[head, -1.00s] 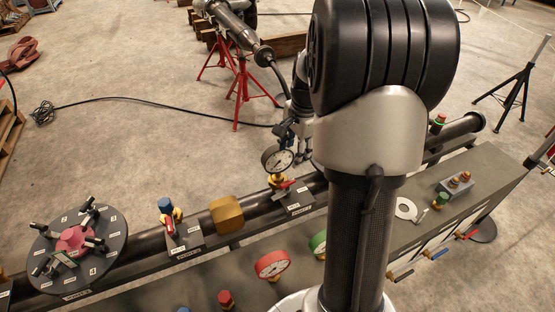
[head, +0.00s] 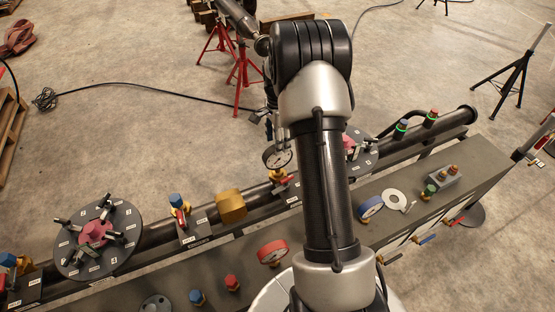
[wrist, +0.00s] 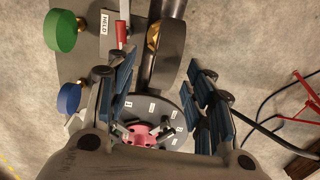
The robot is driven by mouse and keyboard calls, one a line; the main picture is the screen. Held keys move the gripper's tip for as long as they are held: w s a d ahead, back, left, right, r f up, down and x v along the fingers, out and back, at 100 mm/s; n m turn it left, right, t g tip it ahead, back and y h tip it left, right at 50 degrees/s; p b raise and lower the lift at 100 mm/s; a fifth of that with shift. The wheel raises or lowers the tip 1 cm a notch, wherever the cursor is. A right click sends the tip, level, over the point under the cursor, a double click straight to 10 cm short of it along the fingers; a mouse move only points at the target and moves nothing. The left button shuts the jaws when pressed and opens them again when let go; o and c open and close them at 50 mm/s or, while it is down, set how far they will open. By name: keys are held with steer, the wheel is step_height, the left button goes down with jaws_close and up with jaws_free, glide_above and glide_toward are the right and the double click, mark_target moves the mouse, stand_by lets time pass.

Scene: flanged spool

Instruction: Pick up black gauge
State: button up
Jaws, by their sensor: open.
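The black gauge (head: 277,157) has a white dial and a dark rim. It stands on a yellow fitting with a red lever, on a plate along the dark pipe, left of my forearm in the head view. In the wrist view a red lever (wrist: 122,32) and a gold fitting (wrist: 153,36) show at the top, with dark shapes beside them; I cannot clearly tell the gauge's dial there.
Bench gauges are red (head: 272,252), blue (head: 370,206) and green (wrist: 61,31). A disc with a pink hub (wrist: 147,132) lies under the fingers in the wrist view. A yellow block (head: 231,206) and a blue-topped valve (head: 177,201) sit left of the black gauge.

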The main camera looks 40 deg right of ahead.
mark_target(278, 158)
step_height(278, 158, down, 5)
steer(key=shift+b, duration=0.3)
steer(key=f, duration=0.3)
steer(key=f+b, duration=0.1)
steer(key=f, duration=0.1)
steer(key=shift+w+d, duration=0.2)
steer(key=shift+w, duration=0.15)
steer(key=shift+c, duration=0.3)
jaws_close()
steer(key=shift+r, duration=0.1)
